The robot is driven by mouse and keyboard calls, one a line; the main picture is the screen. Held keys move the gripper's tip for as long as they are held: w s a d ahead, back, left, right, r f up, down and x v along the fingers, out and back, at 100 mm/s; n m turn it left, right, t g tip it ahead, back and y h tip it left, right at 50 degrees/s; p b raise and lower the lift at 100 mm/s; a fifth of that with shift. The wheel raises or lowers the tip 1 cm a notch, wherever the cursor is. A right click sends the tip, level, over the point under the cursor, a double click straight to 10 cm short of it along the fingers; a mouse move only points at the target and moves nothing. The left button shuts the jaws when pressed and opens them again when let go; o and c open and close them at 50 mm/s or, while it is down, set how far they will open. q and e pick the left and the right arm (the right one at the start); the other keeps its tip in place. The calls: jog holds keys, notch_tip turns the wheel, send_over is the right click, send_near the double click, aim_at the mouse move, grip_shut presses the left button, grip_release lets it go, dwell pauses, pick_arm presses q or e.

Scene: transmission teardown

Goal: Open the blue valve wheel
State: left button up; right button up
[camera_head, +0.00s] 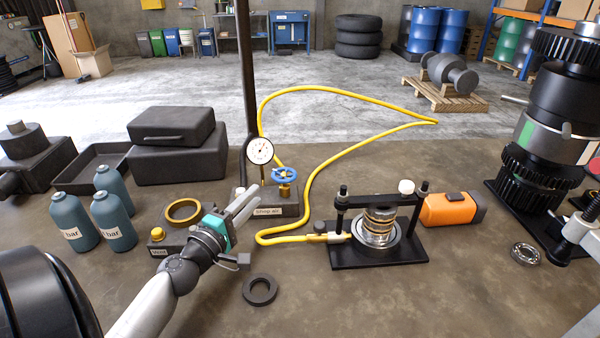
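The blue valve wheel (285,174) sits on a brass valve body (287,191) on a dark block labelled "shop air" (269,211). A round white gauge (260,151) stands just left of the wheel. My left gripper (256,194) reaches in from the lower left, its two silver fingers pointing up and right. They look slightly apart with nothing between them. In the picture they end left of the wheel, in front of the block, not on the wheel. My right arm shows only in part at the right edge; its fingers cannot be made out.
A yellow hose (313,182) runs from the valve area to a black press fixture (380,252). Teal bottles (112,222), a brass ring (183,213) and a dark ring (260,290) lie around my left arm. A dark vertical post (245,75) rises behind the gauge.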

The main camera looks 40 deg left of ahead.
aim_at(291, 168)
pick_arm(q)
jog(key=shift+w+d+f+m+h, duration=0.1)
jog(key=shift+w+d+m+h, duration=0.1)
jog(key=shift+d+m+h, duration=0.35)
jog(key=w, duration=0.4)
jog(key=w+a, duration=0.1)
jog(key=w, duration=0.9)
jog(key=shift+w+a, duration=0.25)
jog(key=shift+a, duration=0.05)
grip_shut()
